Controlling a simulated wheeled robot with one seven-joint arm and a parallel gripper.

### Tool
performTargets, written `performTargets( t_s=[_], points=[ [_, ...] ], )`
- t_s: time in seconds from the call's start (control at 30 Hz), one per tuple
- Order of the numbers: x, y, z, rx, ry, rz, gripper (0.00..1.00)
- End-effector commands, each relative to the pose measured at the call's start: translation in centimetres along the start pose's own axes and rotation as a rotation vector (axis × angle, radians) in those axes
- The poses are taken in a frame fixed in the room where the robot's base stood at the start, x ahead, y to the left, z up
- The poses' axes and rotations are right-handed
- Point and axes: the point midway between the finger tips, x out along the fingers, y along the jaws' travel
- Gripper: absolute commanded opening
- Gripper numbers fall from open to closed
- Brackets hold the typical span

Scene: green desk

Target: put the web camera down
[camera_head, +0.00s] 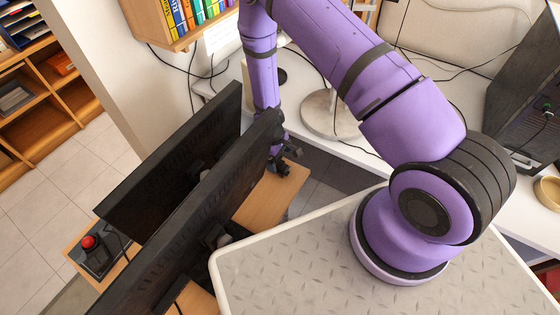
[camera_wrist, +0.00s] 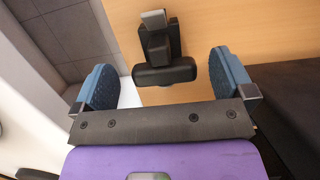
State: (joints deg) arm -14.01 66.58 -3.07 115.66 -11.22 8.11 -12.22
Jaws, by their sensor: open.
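The web camera (camera_wrist: 165,73) is a small dark body with a grey-tipped clip or stand. It shows in the wrist view at the top middle, over the wooden desk surface (camera_wrist: 215,30). My gripper (camera_wrist: 165,82) is open, with one blue-padded finger to each side of the web camera and a visible gap on both sides. In the head view my gripper (camera_head: 284,158) is low over the wooden desk (camera_head: 262,200), just behind the monitors. There the web camera cannot be told apart from the dark gripper parts.
Two black monitors (camera_head: 165,165) stand close to the left of my gripper. A white desk with a round lamp base (camera_head: 328,115) lies behind. A red-button box (camera_head: 93,250) sits at lower left. A bookshelf (camera_head: 165,35) hangs above. The wooden surface ends near the gripper, with floor beyond.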

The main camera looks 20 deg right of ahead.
Motion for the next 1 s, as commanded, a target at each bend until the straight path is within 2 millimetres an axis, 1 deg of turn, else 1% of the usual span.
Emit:
performTargets(
  t_s=[0.03, 0.2, 0.4, 0.5, 0.6, 0.87, 0.97, 1.0],
  points=[
    [-1.1, 0.0, -0.1, 0.0, 0.004, 0.001, 1.0],
    [-4.3, 0.0, -0.1, 0.0, 0.004, 0.001, 1.0],
    [-7.5, 0.0, -0.1, 0.0, 0.003, 0.0, 1.0],
    [-8.6, 0.0, 0.0, 0.0, 0.002, 0.0, 1.0],
    [-9.2, 0.0, 0.0, 0.0, 0.001, 0.0, 1.0],
    [-9.8, 0.0, 0.0, 0.002, 0.002, 0.001, 1.0],
    [-11.2, 0.3, 0.0, 0.014, 0.013, 0.005, 1.0],
    [-12.3, 0.6, 0.0, 0.022, 0.022, 0.008, 1.0]
  ],
)
